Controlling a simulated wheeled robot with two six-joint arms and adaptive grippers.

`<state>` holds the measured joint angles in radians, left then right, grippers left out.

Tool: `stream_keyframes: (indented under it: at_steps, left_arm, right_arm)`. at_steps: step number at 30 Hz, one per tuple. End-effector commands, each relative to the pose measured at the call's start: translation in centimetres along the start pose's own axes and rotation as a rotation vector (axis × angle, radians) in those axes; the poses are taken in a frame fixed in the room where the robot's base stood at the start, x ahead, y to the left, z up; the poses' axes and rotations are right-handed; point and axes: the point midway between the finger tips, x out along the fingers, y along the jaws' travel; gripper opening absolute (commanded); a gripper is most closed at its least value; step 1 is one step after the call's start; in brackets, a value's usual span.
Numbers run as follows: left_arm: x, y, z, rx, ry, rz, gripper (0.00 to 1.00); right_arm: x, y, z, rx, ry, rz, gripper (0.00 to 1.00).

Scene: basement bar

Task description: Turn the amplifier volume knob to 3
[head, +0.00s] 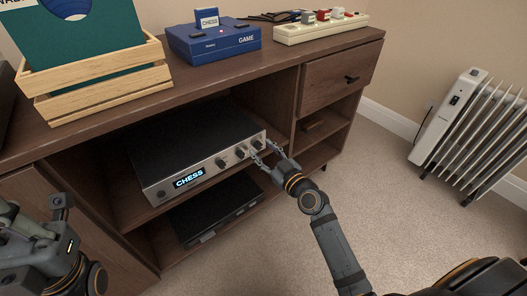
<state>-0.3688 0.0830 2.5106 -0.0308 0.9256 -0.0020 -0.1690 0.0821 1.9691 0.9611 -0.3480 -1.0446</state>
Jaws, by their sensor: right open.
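The amplifier (190,146), a dark box with a silver front, sits in the open shelf of the wooden cabinet. Its display (188,178) reads "CHESS". The front has a left knob (220,162), a middle knob (239,153) and a right knob (257,144). Labels and dial settings are too small to read, so I cannot tell which is volume. My right gripper (262,153) is open, its fingers just in front of the right knob; contact cannot be told. My left arm shows at the lower left; the state of its gripper cannot be made out.
A dark flat device (217,209) lies on the shelf below. On the cabinet top (150,112) are a wooden crate (95,92), a blue game console (213,42) and a cream box (318,28) with coloured blocks. A white radiator (452,115) stands right; the carpet between is clear.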

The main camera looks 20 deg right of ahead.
Motion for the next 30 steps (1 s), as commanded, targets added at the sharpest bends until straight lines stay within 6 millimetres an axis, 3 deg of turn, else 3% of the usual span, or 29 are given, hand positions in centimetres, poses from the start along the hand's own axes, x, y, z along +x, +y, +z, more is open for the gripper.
stream_keyframes:
  at_steps: [8,19,30]
  left_arm:
    - [0.01,-0.01,-0.01,0.001,0.001,-0.001,0.0]
    - [0.01,-0.01,0.01,0.0,0.0,-0.001,0.0]
    - [0.18,-0.04,0.01,0.0,0.0,-0.001,0.0]
  right_arm:
    - [0.32,-0.01,0.01,0.0,-0.001,0.0,0.47]
    - [0.29,0.0,0.02,0.0,-0.001,0.0,0.0]
    - [0.28,0.0,-0.02,0.051,-0.004,-0.001,0.0]
